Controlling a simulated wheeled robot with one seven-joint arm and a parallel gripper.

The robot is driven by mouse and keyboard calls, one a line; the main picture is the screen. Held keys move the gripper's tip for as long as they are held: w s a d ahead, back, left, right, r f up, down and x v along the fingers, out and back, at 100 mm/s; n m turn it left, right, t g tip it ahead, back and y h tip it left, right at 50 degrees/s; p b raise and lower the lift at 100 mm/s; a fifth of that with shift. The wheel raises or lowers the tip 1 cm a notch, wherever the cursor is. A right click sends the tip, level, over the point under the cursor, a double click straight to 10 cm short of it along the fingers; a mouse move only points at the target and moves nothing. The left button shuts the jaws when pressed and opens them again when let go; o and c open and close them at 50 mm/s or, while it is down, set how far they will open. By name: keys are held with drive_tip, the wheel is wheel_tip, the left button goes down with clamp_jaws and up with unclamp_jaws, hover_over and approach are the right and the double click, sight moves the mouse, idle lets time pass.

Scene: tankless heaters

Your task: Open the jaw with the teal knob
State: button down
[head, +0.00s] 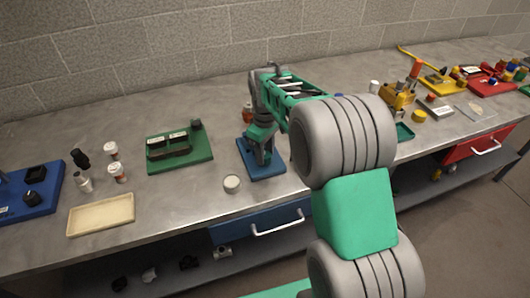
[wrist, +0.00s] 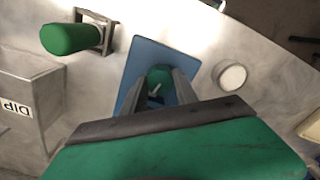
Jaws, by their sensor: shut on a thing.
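A blue base plate (head: 274,171) lies on the grey bench in front of me; it also shows in the wrist view (wrist: 150,52). A teal knob (wrist: 158,76) stands over this plate, between my fingers. My gripper (head: 262,152) points down over the plate. In the wrist view its two fingers (wrist: 156,92) close around the teal knob from both sides. In the head view the gripper hides the knob. I cannot make out the jaw's parts or how far it is open.
A white round jar (head: 232,184) stands just left of the plate. A green board (head: 202,160) lies farther left, a cream tray (head: 100,214) beyond it. In the wrist view, a green-handled device (wrist: 70,38) and a grey DIP box (wrist: 25,100) stand nearby.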

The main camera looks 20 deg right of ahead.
drive_tip(key=c, duration=0.9)
unclamp_jaws()
drive_tip(key=shift+c, duration=0.2)
drive_tip(key=shift+r, duration=0.1)
wheel_tip(320, 180, up, 7)
drive_tip(key=shift+f+b, duration=0.1)
drive_tip(key=shift+b, duration=0.4)
drive_tip(key=shift+r, duration=0.45)
drive_tip(key=shift+s, duration=0.1)
drive_tip(key=s+a+f+m+t, duration=0.1)
drive_tip(key=s+m+t, duration=0.2)
drive_tip(key=s, duration=1.7)
drive_tip(key=m, duration=0.4)
drive_tip(key=shift+f+m+t, duration=0.3)
drive_tip(key=shift+f, duration=0.1)
